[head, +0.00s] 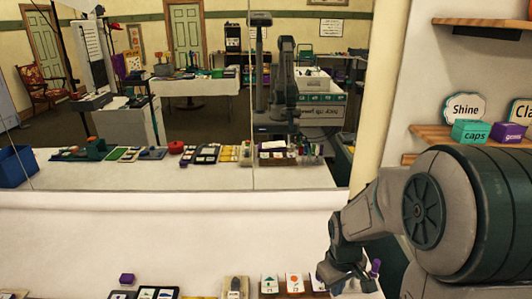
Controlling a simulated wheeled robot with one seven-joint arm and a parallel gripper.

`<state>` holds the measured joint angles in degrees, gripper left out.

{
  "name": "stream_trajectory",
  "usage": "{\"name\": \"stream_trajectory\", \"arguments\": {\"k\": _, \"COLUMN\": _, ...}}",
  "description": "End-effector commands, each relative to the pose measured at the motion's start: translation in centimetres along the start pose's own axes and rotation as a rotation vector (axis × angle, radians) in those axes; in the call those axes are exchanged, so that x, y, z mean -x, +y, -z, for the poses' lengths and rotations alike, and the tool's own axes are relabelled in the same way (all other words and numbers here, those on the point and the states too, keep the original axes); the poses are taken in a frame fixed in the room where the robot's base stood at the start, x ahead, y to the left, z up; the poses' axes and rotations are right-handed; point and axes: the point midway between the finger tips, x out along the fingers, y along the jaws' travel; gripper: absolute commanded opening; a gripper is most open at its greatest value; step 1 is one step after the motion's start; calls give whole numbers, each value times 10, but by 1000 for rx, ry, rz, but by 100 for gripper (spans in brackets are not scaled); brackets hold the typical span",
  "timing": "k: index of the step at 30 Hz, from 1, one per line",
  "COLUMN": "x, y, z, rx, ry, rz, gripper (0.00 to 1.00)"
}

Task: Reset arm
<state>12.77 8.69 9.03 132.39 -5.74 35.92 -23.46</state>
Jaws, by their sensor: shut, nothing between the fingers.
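My arm reaches in from the right edge of the head view and bends down toward the counter. My gripper (346,278) is at the lower right, low over the counter's right end. It is shut and holds nothing. Its fingertips are small and partly hidden by the wrist, close to the bottom edge of the picture. A small purple item (375,268) shows just right of the gripper; I cannot tell whether they touch.
Picture cards (293,283), a dark tray (157,293) and a purple block (127,279) line the counter's front edge. A large mirror (215,177) behind reflects the room and my body. At right, shelves hold a teal box (472,131) and a purple box (507,132).

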Motion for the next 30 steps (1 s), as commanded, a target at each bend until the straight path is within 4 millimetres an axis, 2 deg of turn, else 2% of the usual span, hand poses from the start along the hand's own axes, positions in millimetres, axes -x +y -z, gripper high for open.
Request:
{"name": "stream_trajectory", "arguments": {"k": 1, "x": 18, "y": -6, "z": -4, "rx": -24, "ry": 19, "rz": -18, "gripper": 0}}
{"name": "stream_trajectory", "arguments": {"k": 6, "x": 62, "y": -20, "z": -25, "rx": -137, "ry": 69, "rz": -46, "gripper": 0}}
{"name": "stream_trajectory", "arguments": {"k": 15, "x": 120, "y": -55, "z": -69, "rx": -321, "ry": 176, "rz": -43, "gripper": 0}}
{"name": "stream_trajectory", "arguments": {"k": 22, "x": 138, "y": -72, "z": -92, "rx": -403, "ry": 226, "rz": -16, "gripper": 0}}
{"name": "stream_trajectory", "arguments": {"k": 30, "x": 140, "y": -75, "z": -96, "rx": -418, "ry": 233, "rz": -10, "gripper": 0}}
